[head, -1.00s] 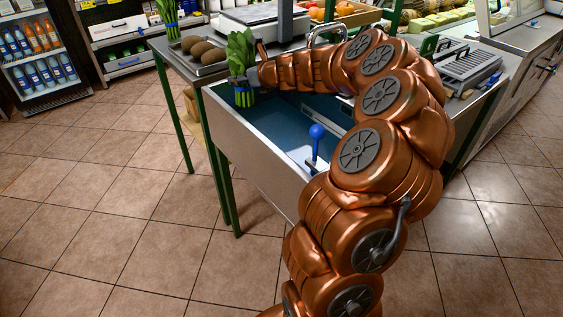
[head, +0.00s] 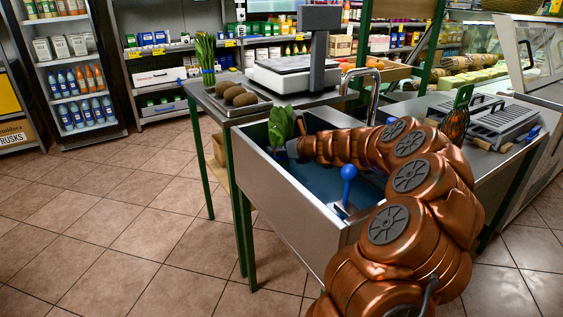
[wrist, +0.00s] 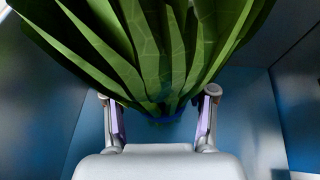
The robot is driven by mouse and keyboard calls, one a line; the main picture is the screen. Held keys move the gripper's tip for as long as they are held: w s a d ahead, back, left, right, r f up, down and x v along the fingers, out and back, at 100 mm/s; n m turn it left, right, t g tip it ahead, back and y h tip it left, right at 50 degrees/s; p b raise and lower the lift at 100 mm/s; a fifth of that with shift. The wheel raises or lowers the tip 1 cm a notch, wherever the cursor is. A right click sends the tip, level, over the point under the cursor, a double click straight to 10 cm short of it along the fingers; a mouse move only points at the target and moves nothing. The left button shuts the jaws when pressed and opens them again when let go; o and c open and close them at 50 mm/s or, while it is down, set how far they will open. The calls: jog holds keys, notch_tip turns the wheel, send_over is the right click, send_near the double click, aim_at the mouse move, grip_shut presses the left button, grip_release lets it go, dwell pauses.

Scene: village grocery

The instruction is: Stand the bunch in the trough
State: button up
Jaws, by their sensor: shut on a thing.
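The bunch of broad green leaves (head: 281,124) is upright inside the trough (head: 285,207), near its left end. In the head view its lower part is hidden behind the trough's front wall. In the wrist view the leaves (wrist: 160,45) fan out over the top, and a blue band (wrist: 163,119) shows around the stems. My gripper (wrist: 160,122) is shut on the bunch, one finger on each side near the band. In the head view my gripper (head: 290,148) is partly hidden at the rim. Whether the stems touch the trough floor cannot be seen.
A blue-knobbed lever (head: 349,173) and a tap (head: 372,85) stand at the trough. To the left, a table carries a tray of brown fruit (head: 240,97), another banded green bunch (head: 206,58) and a scale (head: 292,70). A ribbed metal rack (head: 500,125) lies right.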

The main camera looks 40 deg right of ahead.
aim_at(283, 156)
jog(key=shift+f+b, duration=0.65)
jog(key=shift+f, duration=1.05)
jog(key=shift+f, duration=0.15)
jog(key=o, duration=1.4)
jog(key=shift+o, duration=0.2)
jog(key=shift+s+r, duration=0.4)
jog(key=shift+s, duration=0.1)
jog(key=p+v, duration=0.3)
jog(key=v, duration=0.8)
jog(key=shift+f, duration=0.1)
